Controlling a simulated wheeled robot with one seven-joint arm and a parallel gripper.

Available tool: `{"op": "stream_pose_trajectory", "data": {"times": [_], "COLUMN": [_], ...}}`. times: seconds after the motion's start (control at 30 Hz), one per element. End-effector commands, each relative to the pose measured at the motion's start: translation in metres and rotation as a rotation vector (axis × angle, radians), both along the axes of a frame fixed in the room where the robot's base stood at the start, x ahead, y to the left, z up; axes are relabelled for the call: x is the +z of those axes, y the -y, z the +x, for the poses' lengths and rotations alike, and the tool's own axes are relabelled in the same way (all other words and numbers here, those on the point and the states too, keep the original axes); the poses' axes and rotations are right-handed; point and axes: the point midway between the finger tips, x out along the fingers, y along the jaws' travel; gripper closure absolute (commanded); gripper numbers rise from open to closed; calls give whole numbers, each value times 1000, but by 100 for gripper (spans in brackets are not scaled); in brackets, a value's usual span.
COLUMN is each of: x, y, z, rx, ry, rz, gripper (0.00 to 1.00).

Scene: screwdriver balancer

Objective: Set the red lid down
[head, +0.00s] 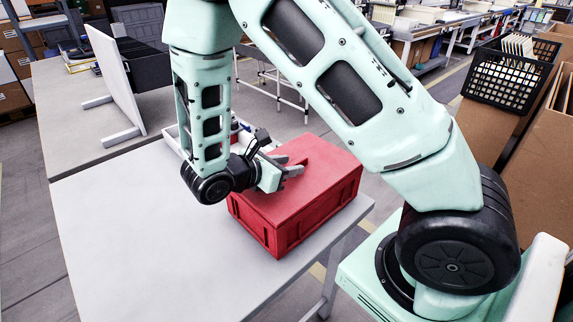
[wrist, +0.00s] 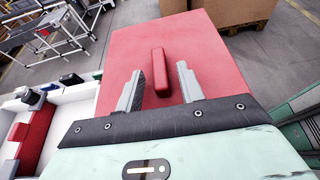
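The red lid (head: 315,185) lies flat on top of the red box (head: 320,219) at the table's right edge, and looks level with its rim. In the wrist view the lid (wrist: 204,52) fills the middle, with a raised red bar handle (wrist: 160,66). My gripper (head: 289,164) is at the lid's left part, its fingers pointing over the lid. In the wrist view my gripper (wrist: 161,80) is open, one finger on each side of the handle with gaps to it. The head view hides the handle behind my gripper and arm.
A white tray (wrist: 62,101) with a red part and dark items stands beside the box. The grey table (head: 140,230) is clear to the left. A white upright panel (head: 113,75) stands on the far table. A black crate (head: 505,80) sits on cardboard boxes at the right.

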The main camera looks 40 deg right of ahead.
Motion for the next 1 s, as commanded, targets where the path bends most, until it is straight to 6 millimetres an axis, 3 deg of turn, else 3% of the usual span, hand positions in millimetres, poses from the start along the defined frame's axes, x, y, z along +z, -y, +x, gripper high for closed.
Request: {"op": "stream_pose_trajectory", "data": {"times": [0.27,0.73,1.0], "x": [6,35,47], "y": [0,-83,-110], "z": [0,-2,-4], "rx": [0,3,-3], "ry": [1,2,1], "rz": [1,2,7], "gripper": [62,62,62]}}
